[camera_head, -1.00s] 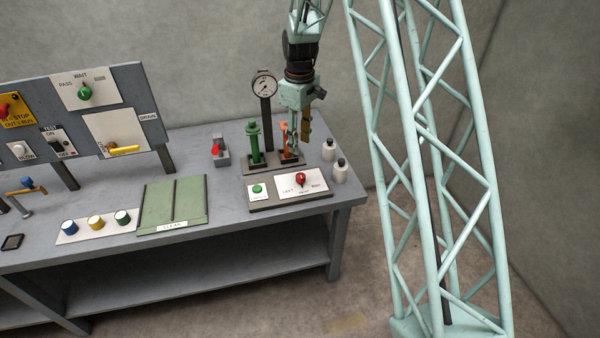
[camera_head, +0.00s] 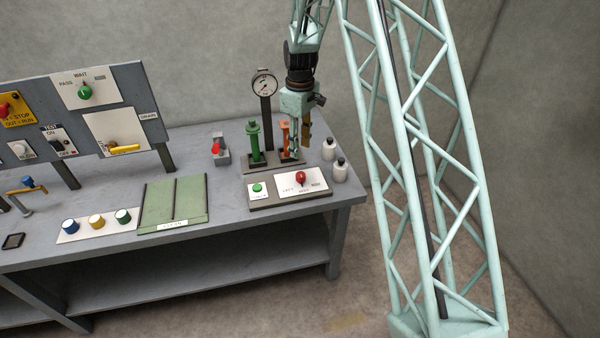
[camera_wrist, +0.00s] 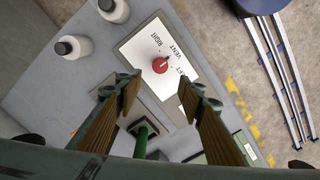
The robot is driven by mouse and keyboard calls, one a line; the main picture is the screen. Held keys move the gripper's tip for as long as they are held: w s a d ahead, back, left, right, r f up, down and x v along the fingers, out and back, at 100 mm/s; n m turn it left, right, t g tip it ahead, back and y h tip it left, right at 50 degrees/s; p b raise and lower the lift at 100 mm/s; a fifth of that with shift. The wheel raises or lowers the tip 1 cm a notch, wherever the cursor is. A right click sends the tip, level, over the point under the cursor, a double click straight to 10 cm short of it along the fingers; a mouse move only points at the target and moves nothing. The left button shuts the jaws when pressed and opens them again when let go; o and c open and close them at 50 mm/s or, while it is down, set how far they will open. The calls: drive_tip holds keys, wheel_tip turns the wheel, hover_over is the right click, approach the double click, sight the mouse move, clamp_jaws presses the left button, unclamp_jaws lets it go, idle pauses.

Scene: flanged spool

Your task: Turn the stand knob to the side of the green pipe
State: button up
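The red stand knob (camera_head: 300,178) sits on a white plate with LEFT, VENT and RIGHT lettering at the front of the stand. It also shows in the wrist view (camera_wrist: 160,65); its exact pointing is too small to read surely. The green pipe (camera_head: 254,142) stands upright behind the plate, left of the orange pipe (camera_head: 285,137). My gripper (camera_head: 298,152) points down beside the orange pipe, partly covering it, above and behind the knob. In the wrist view my gripper (camera_wrist: 160,92) is open and empty, its fingers apart, with the knob beyond the tips, not touched.
A green button (camera_head: 258,188) is left of the knob. A gauge (camera_head: 264,85) on a post rises behind the pipes. Two white bottles (camera_head: 328,149) (camera_head: 340,171) stand right of the stand. A red-handled switch (camera_head: 218,150) is to the left. The table front edge lies close before the plate.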

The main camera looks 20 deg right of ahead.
sight(300, 174)
drive_tip(key=shift+f, duration=6.45)
drive_tip(key=shift+c, duration=0.8)
drive_tip(key=c, duration=0.7)
